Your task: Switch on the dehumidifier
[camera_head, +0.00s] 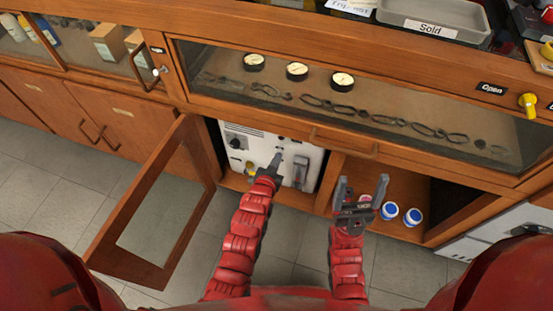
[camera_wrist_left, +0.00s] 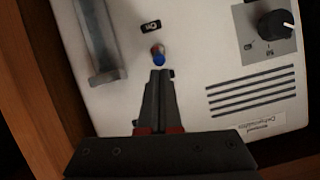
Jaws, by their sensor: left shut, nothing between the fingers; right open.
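The dehumidifier (camera_head: 255,138) is a white box inside the open cabinet; it fills much of the left wrist view (camera_wrist_left: 190,100). There its front carries a small switch (camera_wrist_left: 158,57) with a blue tip, beside a black "On" label (camera_wrist_left: 150,26). My left gripper (camera_head: 276,160) is shut and empty in front of the panel. In the left wrist view its fingertips (camera_wrist_left: 160,72) lie just below the switch; I cannot tell whether they touch it. My right gripper (camera_head: 362,185) is open and empty in front of the neighbouring compartment.
A black dial (camera_wrist_left: 274,25), vent slots (camera_wrist_left: 250,90) and a clear tube (camera_wrist_left: 98,40) are on the panel. The glazed cabinet door (camera_head: 150,205) stands open to the left. White jars with blue lids (camera_head: 412,216) stand near my right gripper. A glass case (camera_head: 370,100) overhangs.

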